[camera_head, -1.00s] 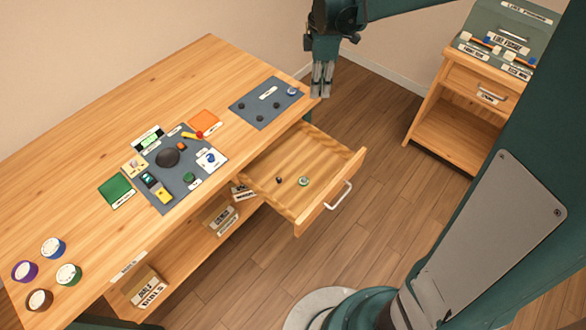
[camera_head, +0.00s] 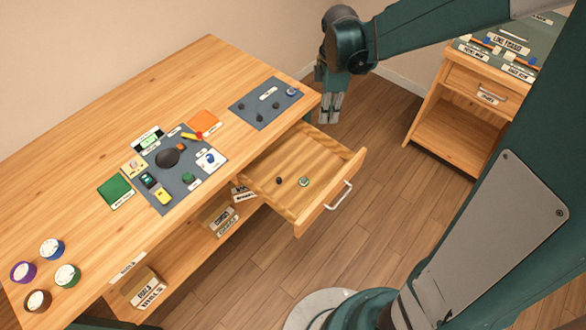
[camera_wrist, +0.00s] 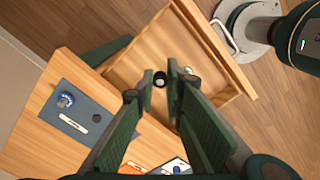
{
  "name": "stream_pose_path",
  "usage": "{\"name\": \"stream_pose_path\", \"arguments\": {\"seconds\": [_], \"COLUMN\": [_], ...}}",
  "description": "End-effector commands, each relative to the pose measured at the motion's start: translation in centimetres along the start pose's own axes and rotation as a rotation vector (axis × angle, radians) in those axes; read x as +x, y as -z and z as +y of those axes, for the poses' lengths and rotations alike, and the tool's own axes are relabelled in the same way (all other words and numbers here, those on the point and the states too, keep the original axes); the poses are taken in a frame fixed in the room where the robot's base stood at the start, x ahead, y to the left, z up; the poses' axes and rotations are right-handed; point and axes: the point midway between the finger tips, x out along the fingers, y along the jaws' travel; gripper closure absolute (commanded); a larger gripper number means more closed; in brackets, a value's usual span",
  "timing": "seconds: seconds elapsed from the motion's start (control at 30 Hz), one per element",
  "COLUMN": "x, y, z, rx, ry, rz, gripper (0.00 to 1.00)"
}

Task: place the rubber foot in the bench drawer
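A small dark round piece, apparently the rubber foot (camera_head: 279,180), lies on the floor of the pulled-out bench drawer (camera_head: 290,206). In the wrist view, a small dark round piece with a pale spot (camera_wrist: 160,79) shows between my fingertips, with the drawer (camera_wrist: 128,68) behind it. My gripper (camera_head: 329,117) hangs beyond the drawer's back right corner, clear of the bench. In the wrist view its fingers (camera_wrist: 160,75) are apart with a gap between them, and it appears to hold nothing.
A small green-and-white round piece (camera_head: 304,181) also lies in the drawer. A grey mat (camera_head: 248,116) with several dark pieces is at the bench's right end. A second mat (camera_head: 166,200) is crowded with parts. A side cabinet (camera_head: 455,115) stands at the right.

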Motion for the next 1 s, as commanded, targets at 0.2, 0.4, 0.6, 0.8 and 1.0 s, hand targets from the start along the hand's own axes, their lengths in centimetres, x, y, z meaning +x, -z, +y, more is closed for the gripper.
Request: {"name": "stream_pose_path", "arguments": {"seconds": [0.2, 0.4, 0.6, 0.8, 1.0], "x": [4.2, 8.2, 11.2, 12.7, 13.0], "y": [0.0, 0.0, 0.0, 0.0, 0.0], "z": [0.1, 0.1, 0.1, 0.1, 0.0], "rx": [0.000, 0.000, 0.000, 0.000, 0.000], "ry": [0.000, 0.000, 0.000, 0.000, 0.000], "rz": [0.000, 0.000, 0.000, 0.000, 0.000], "gripper": [0.93, 0.93, 0.93, 0.93, 0.93]}}
